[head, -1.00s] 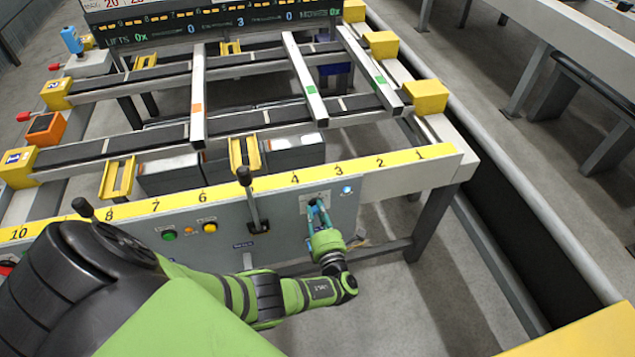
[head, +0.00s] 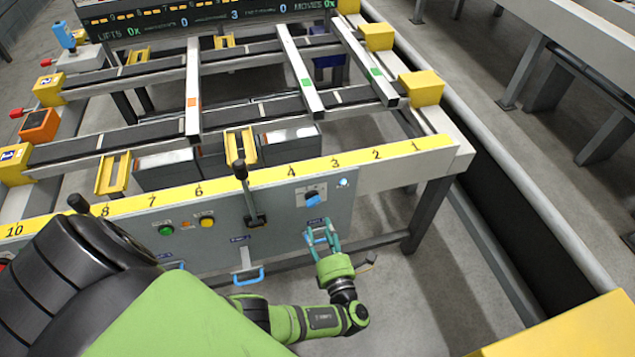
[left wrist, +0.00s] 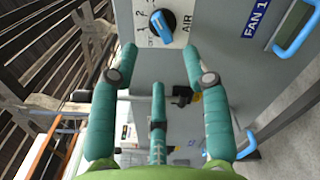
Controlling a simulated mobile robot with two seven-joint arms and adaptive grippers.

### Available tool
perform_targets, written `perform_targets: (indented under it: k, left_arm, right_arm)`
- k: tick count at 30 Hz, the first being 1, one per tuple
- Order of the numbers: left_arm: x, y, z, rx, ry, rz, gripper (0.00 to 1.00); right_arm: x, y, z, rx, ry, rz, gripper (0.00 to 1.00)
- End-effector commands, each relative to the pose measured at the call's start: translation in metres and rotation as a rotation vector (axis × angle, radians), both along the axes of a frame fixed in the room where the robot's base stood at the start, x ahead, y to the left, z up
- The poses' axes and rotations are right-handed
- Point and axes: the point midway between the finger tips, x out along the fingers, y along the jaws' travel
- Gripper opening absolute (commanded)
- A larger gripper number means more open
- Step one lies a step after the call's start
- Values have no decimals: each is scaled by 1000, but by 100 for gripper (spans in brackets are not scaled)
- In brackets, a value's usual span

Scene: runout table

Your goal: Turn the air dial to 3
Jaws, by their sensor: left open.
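The air dial is a blue knob (head: 312,199) on a pale plate on the grey panel's front. In the left wrist view the knob (left wrist: 162,25) sits at the top beside the word AIR, with small numbers around its left side. I cannot surely read which number it points to. My left gripper (head: 320,229), with teal fingers, is open and empty, just below the dial and apart from it. In the left wrist view its fingers (left wrist: 159,58) are spread, with the dial beyond their tips. My right gripper is not in view.
A black-knobbed lever (head: 245,190) stands left of the dial. Green (head: 166,230) and yellow (head: 207,222) buttons are farther left. A blue handle (head: 248,276) juts out low on the panel. A yellow numbered strip (head: 250,183) runs above. A small lit lamp (head: 343,182) is right of the dial.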

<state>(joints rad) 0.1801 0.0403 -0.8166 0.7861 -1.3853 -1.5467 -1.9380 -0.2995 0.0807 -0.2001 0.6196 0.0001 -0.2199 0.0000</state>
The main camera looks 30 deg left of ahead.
Motion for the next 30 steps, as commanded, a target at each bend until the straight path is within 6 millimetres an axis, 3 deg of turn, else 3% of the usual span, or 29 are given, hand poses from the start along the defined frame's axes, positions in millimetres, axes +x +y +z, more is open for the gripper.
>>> perform_targets:
  k: [7,25,28,30]
  left_arm:
    - [-19,-22,0,0,1,-1,48]
    - [-21,-23,-1,-3,1,1,48]
    - [-27,-18,-15,-61,12,14,48]
    - [-39,-9,-40,-165,26,42,48]
  right_arm:
    - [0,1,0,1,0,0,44]
    - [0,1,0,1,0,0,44]
    - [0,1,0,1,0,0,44]
    - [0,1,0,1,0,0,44]
